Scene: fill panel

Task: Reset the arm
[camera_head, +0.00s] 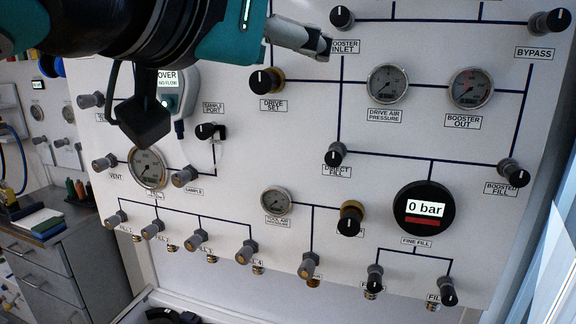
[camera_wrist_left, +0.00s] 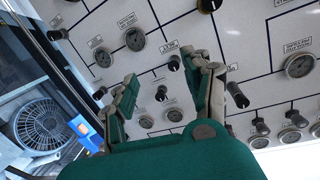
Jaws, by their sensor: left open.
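My left arm comes in from the upper left of the head view, in front of the white panel (camera_head: 310,120). The grey end of my left gripper (camera_head: 308,40) shows near the "Booster Inlet" label, partly covering it. In the left wrist view, the two green-and-grey fingers of my left gripper (camera_wrist_left: 162,68) are spread apart with nothing held between them. The panel with its knobs and gauges lies beyond them. The hand seems to stand off from the panel; no contact is visible. My right gripper is in neither view.
Around the hand are the Booster Inlet knob (camera_head: 342,17), the Drive Set knob (camera_head: 264,81) and the Drive Air Pressure gauge (camera_head: 387,84). A round display (camera_head: 424,208) reads 0 bar. A grey drawer cabinet (camera_head: 55,262) stands at lower left. A fan (camera_wrist_left: 45,125) shows in the wrist view.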

